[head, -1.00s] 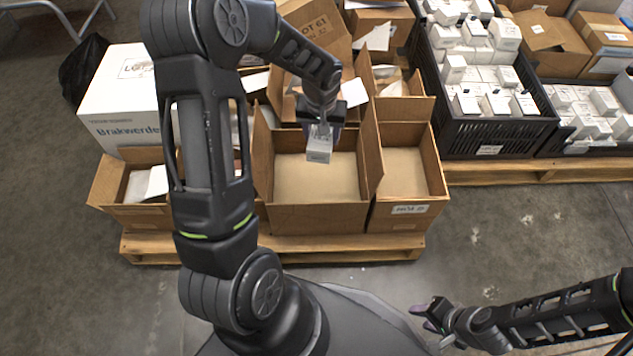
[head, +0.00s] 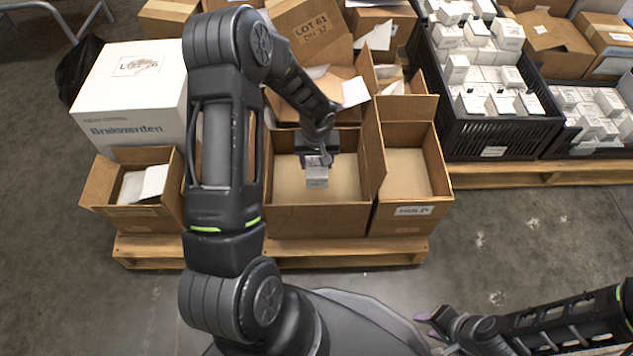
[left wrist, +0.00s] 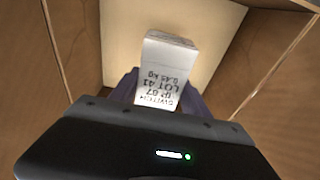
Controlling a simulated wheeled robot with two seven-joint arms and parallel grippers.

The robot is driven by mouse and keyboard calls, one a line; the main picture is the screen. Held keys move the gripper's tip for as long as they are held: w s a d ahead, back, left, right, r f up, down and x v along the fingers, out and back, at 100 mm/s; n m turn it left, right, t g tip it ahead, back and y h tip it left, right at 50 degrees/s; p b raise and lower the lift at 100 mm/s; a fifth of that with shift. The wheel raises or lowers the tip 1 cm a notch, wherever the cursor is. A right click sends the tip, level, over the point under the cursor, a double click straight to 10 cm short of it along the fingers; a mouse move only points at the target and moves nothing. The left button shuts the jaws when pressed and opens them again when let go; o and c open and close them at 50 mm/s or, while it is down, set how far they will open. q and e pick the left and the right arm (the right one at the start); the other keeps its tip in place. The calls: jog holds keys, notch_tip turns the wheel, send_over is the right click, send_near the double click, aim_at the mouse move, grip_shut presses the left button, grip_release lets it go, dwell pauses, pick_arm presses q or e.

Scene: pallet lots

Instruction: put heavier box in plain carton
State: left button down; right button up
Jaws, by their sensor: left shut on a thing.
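My left gripper (head: 317,160) is shut on a small white box (head: 316,179) and holds it upright over the middle open carton (head: 320,220). This carton shows no label on its front, and its bare floor is visible. In the left wrist view the box (left wrist: 166,70) hangs between the fingers with the carton floor beyond it. Its print reads upside down, with LOT 41 and 0.45 kg. My right gripper (head: 430,328) is at the lower right, away from the cartons, with its fingertips apart and nothing between them.
An open carton with a label (head: 413,211) adjoins on the right. A carton with white paper (head: 130,215) stands left, before a large white box (head: 130,105). A black crate (head: 500,135) of small white boxes is at the right. A wooden pallet (head: 350,252) lies beneath the cartons.

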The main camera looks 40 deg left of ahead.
pick_arm(q)
notch_tip(320, 180, down, 4)
jog(key=shift+f+b, duration=0.1)
jog(key=shift+b, duration=0.45)
jog(key=shift+f+b, duration=0.75)
jog(key=shift+f, duration=1.1)
jog(key=shift+f, duration=0.1)
jog(key=shift+f, duration=0.1)
jog(key=c, duration=0.5)
grip_release()
